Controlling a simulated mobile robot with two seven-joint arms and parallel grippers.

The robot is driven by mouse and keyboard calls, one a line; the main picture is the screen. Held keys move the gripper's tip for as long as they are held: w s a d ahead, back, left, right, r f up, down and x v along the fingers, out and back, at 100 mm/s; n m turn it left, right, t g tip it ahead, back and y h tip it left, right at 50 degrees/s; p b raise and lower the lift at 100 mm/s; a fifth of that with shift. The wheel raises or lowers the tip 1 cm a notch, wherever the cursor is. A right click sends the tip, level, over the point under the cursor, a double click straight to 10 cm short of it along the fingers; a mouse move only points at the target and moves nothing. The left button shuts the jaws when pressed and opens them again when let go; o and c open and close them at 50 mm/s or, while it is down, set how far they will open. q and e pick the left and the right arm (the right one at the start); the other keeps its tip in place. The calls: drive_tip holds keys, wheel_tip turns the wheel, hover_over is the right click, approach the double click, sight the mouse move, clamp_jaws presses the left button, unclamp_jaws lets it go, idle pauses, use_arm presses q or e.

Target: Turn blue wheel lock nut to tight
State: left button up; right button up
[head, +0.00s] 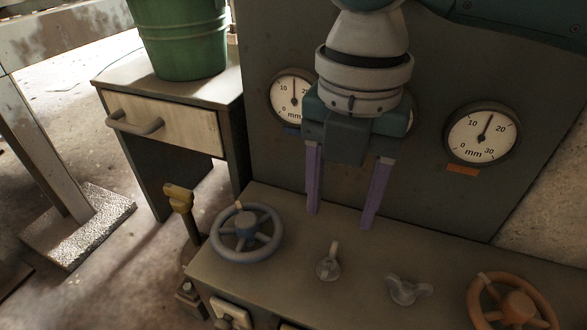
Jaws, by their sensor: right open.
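The blue wheel (262,254) lies on the left of the grey bench top. A small grey wing nut (327,268) stands just right of it, with one wing pointing away toward the back panel. A second wing nut (408,290) sits further right, nearer the orange wheel, its wings spread roughly left to right. No colour on the nuts tells which wheel each belongs to. My right gripper (341,218) points down with its two purple fingers wide apart and nothing between them. It hangs behind and above the nearer nut in the picture, apart from it. My left gripper is out of view.
An orange wheel (512,307) is at the lower right. A back panel (445,205) carries a left dial (292,97), partly covered by my gripper, and a right dial (483,133). A green bucket (183,40) stands on a drawer cabinet.

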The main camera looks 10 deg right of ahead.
sight(330, 263)
drive_tip(key=f+b, duration=0.4)
drive_tip(key=f, duration=0.1)
drive_tip(key=f+b, duration=0.4)
drive_tip(key=f, duration=0.1)
drive_tip(key=shift+s+a, duration=0.15)
drive_tip(key=shift+a, duration=0.05)
drive_tip(key=shift+r, duration=0.1)
clamp_jaws()
